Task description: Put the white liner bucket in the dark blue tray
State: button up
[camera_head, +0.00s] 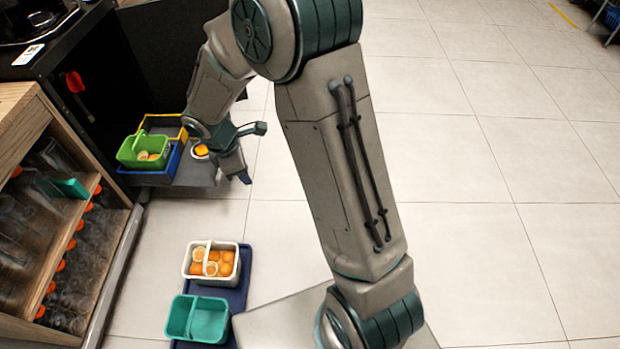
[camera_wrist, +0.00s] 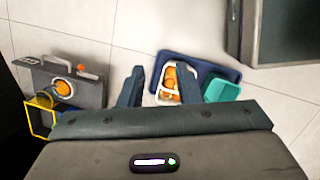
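The white liner bucket (camera_head: 185,263) holds several oranges and orange halves, with a white bar across its top. It stands over the far part of the dark blue tray (camera_head: 246,262) on the floor, seemingly on it. The bucket also shows in the wrist view (camera_wrist: 161,98), with the tray (camera_wrist: 226,72) around its upper side. My gripper (camera_head: 253,154) is open and empty, its fingers spread, in the air well apart from the bucket. In the wrist view my gripper (camera_wrist: 150,63) has its right finger overlapping the bucket's near corner in the picture.
A teal bucket (camera_head: 197,318) stands beside the white bucket over the same tray. A green bucket (camera_head: 129,152) sits in a brighter blue tray (camera_head: 148,179), near a yellow-rimmed tray (camera_head: 165,118). A wooden bottle shelf (camera_head: 75,235) borders the left. Open floor (camera_head: 480,200) lies right.

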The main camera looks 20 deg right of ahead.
jog(key=s+d+r+m+y, duration=0.1)
jog(key=s+d+r+m, duration=0.4)
jog(key=s+m, duration=0.3)
jog(key=s+d+r+m+y, duration=0.1)
jog(key=s+d+r+m, duration=0.4)
jog(key=s+r+m, duration=0.3)
jog(key=shift+s+d+r+m, duration=0.15)
jog(key=shift+s+r+m, duration=0.25)
jog(key=shift+s, duration=0.8)
